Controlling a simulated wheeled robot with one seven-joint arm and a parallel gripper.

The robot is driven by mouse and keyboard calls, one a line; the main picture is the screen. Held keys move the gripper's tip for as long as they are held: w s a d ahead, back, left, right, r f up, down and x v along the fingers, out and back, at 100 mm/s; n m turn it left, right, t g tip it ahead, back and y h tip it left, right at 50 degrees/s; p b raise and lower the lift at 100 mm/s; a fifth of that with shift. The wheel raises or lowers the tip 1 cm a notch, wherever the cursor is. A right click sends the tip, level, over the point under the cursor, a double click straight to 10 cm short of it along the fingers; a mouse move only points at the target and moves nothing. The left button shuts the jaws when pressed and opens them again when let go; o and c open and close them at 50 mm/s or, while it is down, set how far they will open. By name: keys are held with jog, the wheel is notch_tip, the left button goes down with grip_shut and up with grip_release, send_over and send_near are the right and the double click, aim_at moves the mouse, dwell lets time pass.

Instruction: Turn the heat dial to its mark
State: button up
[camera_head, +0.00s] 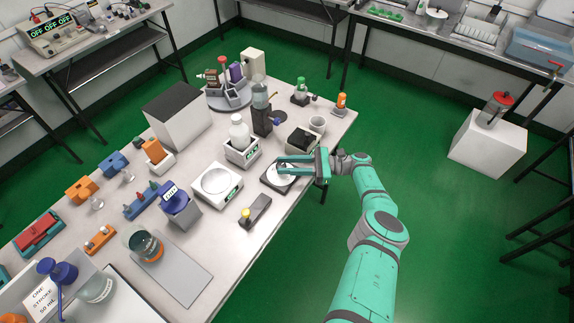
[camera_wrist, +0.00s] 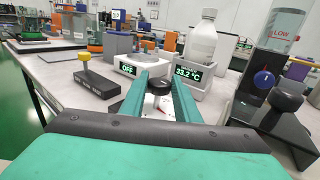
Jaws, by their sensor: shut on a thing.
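The heat dial is a black knob (camera_wrist: 159,87) on a white disc (camera_wrist: 160,104), which sits on a dark square base. In the head view the dark base (camera_head: 268,182) lies near the table's right edge, below my gripper (camera_head: 280,163). My gripper's two green fingers stand on either side of the knob and are shut on it; the fingers also show in the wrist view (camera_wrist: 160,80). The fingers hide much of the disc in both views. I cannot make out the mark or where the dial points.
A white scale (camera_wrist: 140,64) reading OFF and a white bottle (camera_wrist: 203,40) in a holder reading 33.2 °C stand just beyond. A dark box with a black knob (camera_wrist: 285,97) is close on the right.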

jog(key=shift+f, duration=0.2)
jog(key=o, duration=1.1)
jog(key=shift+c, duration=0.2)
jog(key=shift+r, duration=0.1)
jog(key=shift+r, duration=0.15)
jog(key=shift+r, duration=1.4)
jog(key=shift+s+r, duration=0.7)
jog(key=shift+r, duration=0.15)
jog(key=s+r, duration=0.8)
jog(key=s, duration=0.4)
jog(key=shift+s+a, duration=0.25)
jog(key=shift+s, duration=0.05)
